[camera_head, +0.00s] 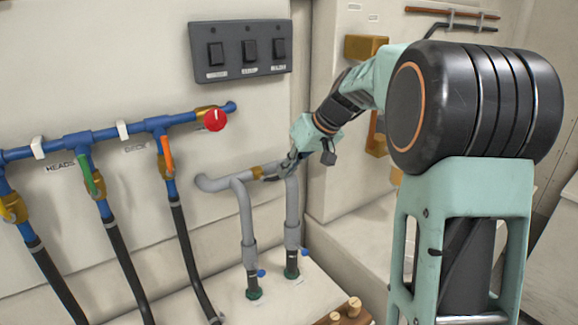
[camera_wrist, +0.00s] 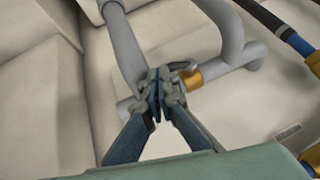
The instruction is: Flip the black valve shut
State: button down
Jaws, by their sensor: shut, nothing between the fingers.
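The valve sits on the grey pipe (camera_head: 213,184), at a brass fitting (camera_head: 258,172) between the two downpipes. A small dark piece beside the fitting looks like its black handle (camera_head: 271,179). My gripper (camera_head: 288,164) is at the right end of this pipe, just right of the brass fitting. In the wrist view the fingertips (camera_wrist: 161,86) are together and empty, in front of the grey pipe joint. The brass fitting (camera_wrist: 207,74) shows just right of them. The black handle is not clear there and may be hidden behind the fingers.
Left of the grey pipes runs a blue pipe (camera_head: 100,134) with green, orange (camera_head: 167,155) and yellow handles and a red knob (camera_head: 215,120). A switch panel (camera_head: 240,50) is above. Wooden pegs (camera_head: 345,311) are low in front. A wall corner is close right of my gripper.

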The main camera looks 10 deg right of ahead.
jog(key=shift+w+d+f+m+y, duration=0.1)
jog(key=shift+d+f+m+y, duration=0.3)
jog(key=shift+y, duration=0.4)
jog(key=shift+f+m+g+y+p, duration=0.25)
jog(key=shift+m+g+y+p, duration=0.25)
jog(key=shift+y, duration=0.8)
jog(key=shift+r+p, duration=0.35)
jog(key=shift+r, duration=0.45)
jog(key=shift+r, duration=0.15)
